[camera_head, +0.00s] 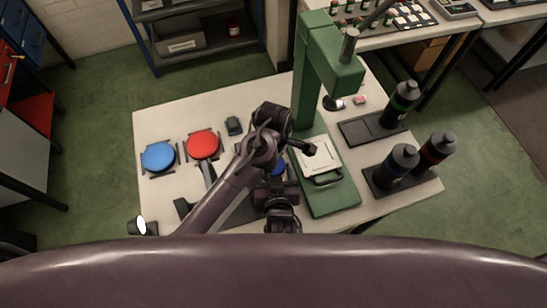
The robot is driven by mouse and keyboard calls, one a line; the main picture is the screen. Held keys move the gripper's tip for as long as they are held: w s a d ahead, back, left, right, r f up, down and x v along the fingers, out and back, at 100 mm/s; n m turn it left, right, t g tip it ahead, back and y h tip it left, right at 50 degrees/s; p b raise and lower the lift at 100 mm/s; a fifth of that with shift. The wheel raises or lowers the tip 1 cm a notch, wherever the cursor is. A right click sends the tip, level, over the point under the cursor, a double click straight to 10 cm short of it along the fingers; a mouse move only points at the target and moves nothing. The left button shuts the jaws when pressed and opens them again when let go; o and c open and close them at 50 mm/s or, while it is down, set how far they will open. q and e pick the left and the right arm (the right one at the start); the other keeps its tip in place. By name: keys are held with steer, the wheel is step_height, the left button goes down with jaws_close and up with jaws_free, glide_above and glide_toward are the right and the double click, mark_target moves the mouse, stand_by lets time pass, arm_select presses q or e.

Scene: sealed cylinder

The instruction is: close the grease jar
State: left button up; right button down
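My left arm (217,203) comes in from the lower left and reaches over the middle of the table. Its dark end (308,149) is beside the green press, and its fingers are too small to read as open or shut. Other dark parts of mine (277,196) lie below it, and I cannot make out the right gripper's fingers there. A blue thing (279,168) shows partly between these parts, mostly hidden. I cannot tell whether it is the grease jar or its lid, or whether a gripper touches it. No other thing is clearly the grease jar.
A green press (308,95) stands on the light table (156,124), with a white plate (316,155) on its base. A blue disc (159,156) and a red disc (202,143) lie at left. Dark bottles (399,105) with coloured bands stand at right. The table's back left is clear.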

arm_select(q)
steer(key=c, duration=0.9)
steer(key=o, duration=1.1)
steer(key=shift+r, duration=2.3)
steer(key=o, duration=0.5)
steer(key=shift+c, duration=0.2)
arm_select(e)
steer(key=shift+c, duration=1.2)
jaws_free()
